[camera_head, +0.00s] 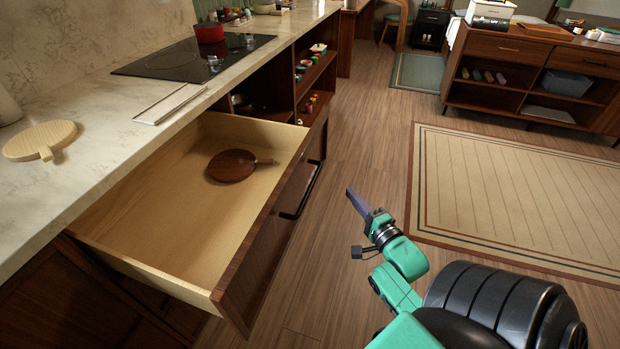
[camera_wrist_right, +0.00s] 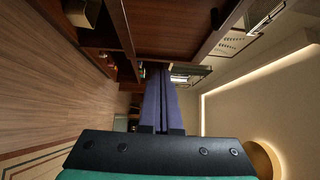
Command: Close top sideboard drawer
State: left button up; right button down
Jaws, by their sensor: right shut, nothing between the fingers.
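The top drawer (camera_head: 265,240) under the marble counter is pulled far out in the head view. It has a dark wood front, a pale wooden inside and a black bar handle (camera_head: 301,190). A dark brown round board with a short handle (camera_head: 232,166) lies in it. My right gripper (camera_head: 352,198) is to the right of the drawer front, apart from it, over the floor. Its blue-violet fingers (camera_wrist_right: 161,100) are shut with nothing between them; they also show in the right wrist view. My left gripper is not in view.
A low cabinet (camera_head: 520,70) stands at the back right. Floor and a beige rug (camera_head: 520,190) lie right of the drawer.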

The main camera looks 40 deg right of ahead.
send_near(316, 166)
jog(key=w+d, duration=0.2)
jog(key=d, duration=0.1)
jog(key=w, duration=0.1)
jog(key=w+a, duration=0.1)
jog(key=w, duration=0.1)
jog(key=shift+w+a+b, duration=0.1)
jog(key=shift+w+b, duration=0.05)
jog(key=shift+b, duration=0.15)
jog(key=shift+w+a, duration=0.25)
jog(key=shift+w, duration=0.05)
